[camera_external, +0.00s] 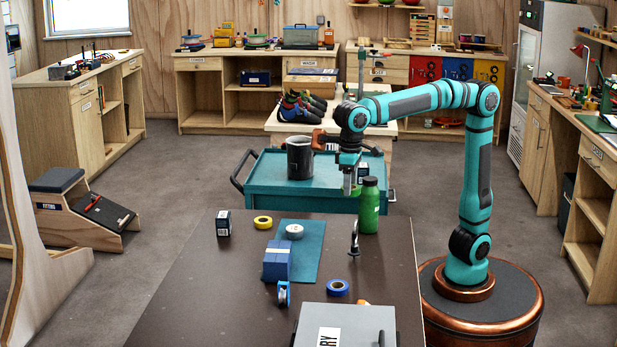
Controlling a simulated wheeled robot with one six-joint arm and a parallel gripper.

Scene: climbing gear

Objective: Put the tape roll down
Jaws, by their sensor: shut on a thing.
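My gripper (351,183) points down above the far edge of the dark table, just left of the green bottle (369,212). Other rolls lie on the table: a yellow roll (263,222) at the back left, a white roll (295,231) on the teal mat (306,262), and a blue roll (338,288) nearer the front. The dark table (190,290) is below and in front of the gripper.
A blue block (277,261) sits on the mat's left part, with a blue tape-like item (283,294) before it. A dark upright hook (354,240) stands right of the mat. A grey case (345,325) fills the front right. A small box (223,223) stands back left; the left front is clear.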

